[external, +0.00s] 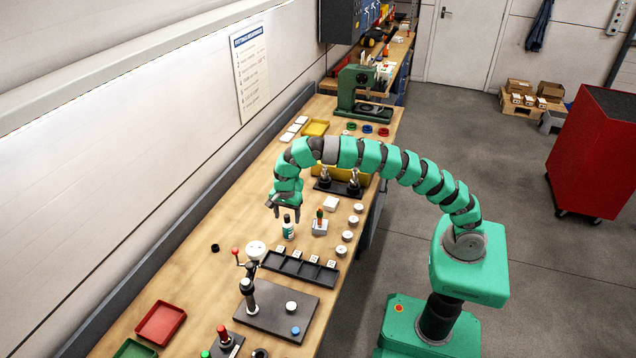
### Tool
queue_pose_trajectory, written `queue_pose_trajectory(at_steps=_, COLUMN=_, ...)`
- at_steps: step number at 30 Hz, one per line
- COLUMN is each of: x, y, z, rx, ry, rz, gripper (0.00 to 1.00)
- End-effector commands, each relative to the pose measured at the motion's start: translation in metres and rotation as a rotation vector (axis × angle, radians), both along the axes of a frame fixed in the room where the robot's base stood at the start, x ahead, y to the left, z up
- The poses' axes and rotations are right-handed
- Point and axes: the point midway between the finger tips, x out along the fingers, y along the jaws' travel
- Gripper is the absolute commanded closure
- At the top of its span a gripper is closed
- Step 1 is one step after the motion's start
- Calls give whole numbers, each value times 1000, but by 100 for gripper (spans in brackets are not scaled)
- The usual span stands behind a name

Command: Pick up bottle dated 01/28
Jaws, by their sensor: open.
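A small bottle (288,228) with a dark cap and a green and white label stands upright on the wooden bench. The date on its label is too small to read. My gripper (283,211) is open and points down right over the bottle's top. From this angle I cannot tell whether the fingers are around the cap or a little above or behind it.
A black slotted tray (298,272) lies in front of the bottle. A small block with an orange-topped item (319,226) stands close on the right, with several white round pieces beyond. A lever device (247,283) stands at front left. The bench left of the bottle (205,215) is clear.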

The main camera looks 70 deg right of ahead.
Motion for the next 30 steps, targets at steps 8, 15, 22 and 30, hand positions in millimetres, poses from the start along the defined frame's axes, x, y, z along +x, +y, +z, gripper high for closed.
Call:
queue_pose_trajectory(at_steps=8, x=1, y=-1, z=-22, rx=-2, ry=2, rz=0, gripper=37)
queue_pose_trajectory(at_steps=15, x=1, y=-1, z=-51, rx=-1, ry=1, rz=0, gripper=37)
queue_pose_trajectory(at_steps=22, x=2, y=-1, z=-53, rx=0, ry=0, rz=0, gripper=37)
queue_pose_trajectory(at_steps=30, x=2, y=0, z=-52, rx=0, ry=-1, rz=1, gripper=86)
